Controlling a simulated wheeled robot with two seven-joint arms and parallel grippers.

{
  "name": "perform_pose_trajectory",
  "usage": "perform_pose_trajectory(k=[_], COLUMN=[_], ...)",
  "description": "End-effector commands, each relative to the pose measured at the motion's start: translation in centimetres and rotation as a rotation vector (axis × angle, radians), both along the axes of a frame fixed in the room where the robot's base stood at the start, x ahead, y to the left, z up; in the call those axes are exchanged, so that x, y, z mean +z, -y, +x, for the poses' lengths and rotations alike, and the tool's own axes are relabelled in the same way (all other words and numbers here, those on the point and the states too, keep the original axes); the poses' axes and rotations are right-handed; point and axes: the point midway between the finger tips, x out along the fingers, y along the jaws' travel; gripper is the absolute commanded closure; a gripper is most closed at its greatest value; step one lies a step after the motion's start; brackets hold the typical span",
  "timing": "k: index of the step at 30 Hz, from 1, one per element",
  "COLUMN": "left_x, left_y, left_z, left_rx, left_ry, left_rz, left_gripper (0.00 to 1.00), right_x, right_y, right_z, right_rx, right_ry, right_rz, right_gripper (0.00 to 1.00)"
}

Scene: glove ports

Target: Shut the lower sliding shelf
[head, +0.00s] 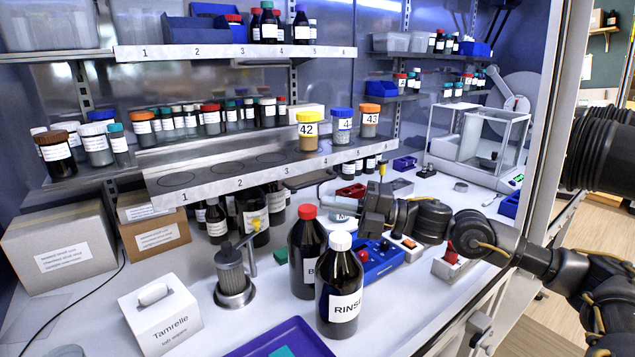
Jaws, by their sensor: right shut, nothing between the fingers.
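The lower sliding shelf (205,175) is a metal board with a pale numbered front strip. Its bare top with circle outlines extends forward of the row of small jars behind it. Jars with a yellow lid (308,131), a blue lid (342,126) and an orange lid (369,121) stand near its right end. My right gripper (365,215) is shut and empty, just below the right part of the front strip in the picture. A gap shows between them; the depth is hard to tell. My left gripper is not in view.
Two dark bottles, one red-capped (307,255) and one white-capped (339,290), stand on the bench left of my right gripper. A blue box (380,262) lies under my right arm. The cabinet's frame post (545,120) is at the right. Cartons (62,248) stand at left.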

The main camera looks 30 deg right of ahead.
Motion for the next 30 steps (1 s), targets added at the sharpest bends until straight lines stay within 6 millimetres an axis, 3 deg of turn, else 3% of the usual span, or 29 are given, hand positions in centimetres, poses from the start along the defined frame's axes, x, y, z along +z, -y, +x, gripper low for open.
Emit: perform_pose_trajectory(k=[2,10,30], left_x=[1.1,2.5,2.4], left_y=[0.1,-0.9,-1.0], left_z=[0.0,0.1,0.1], left_rx=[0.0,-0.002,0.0], left_ry=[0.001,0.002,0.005], left_rz=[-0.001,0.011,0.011], left_gripper=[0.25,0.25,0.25], right_x=[0.7,0.9,0.8], right_y=[-1.3,-1.4,-1.5], right_z=[0.8,4.0,5.5], right_rx=[0.003,-0.001,-0.003], right_ry=[0.002,-0.001,0.001], right_rz=[0.002,-0.001,0.001], right_gripper=[1.0,1.0,1.0])
